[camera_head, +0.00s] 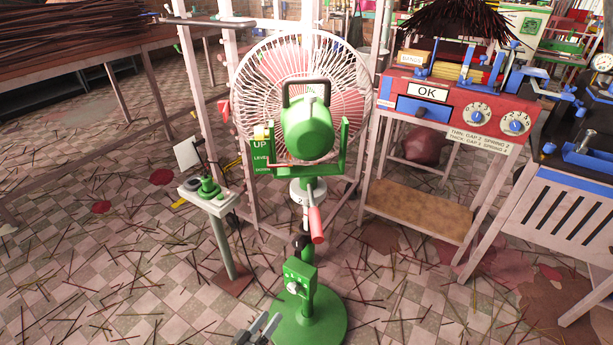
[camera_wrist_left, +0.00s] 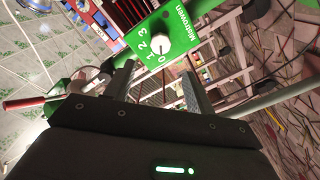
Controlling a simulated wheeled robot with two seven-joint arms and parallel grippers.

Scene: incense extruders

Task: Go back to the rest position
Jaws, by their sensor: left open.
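My left gripper (camera_head: 262,328) is at the bottom edge of the head view, just left of the fan's round green base (camera_head: 325,322). In the left wrist view its two fingers (camera_wrist_left: 158,88) are apart with nothing between them. The green control box (camera_head: 299,285) on the fan's post is close ahead of the fingers. Its white dial (camera_wrist_left: 160,43) with the numbers 0 to 3 shows near the top of the left wrist view, apart from the fingers. My right gripper is in neither view.
The pedestal fan (camera_head: 307,125) stands in front, with a red lever (camera_head: 316,225) on its post. A small stand (camera_head: 208,195) is to its left. A red machine (camera_head: 455,105) on a table is at right. Thin sticks litter the tiled floor (camera_head: 120,270).

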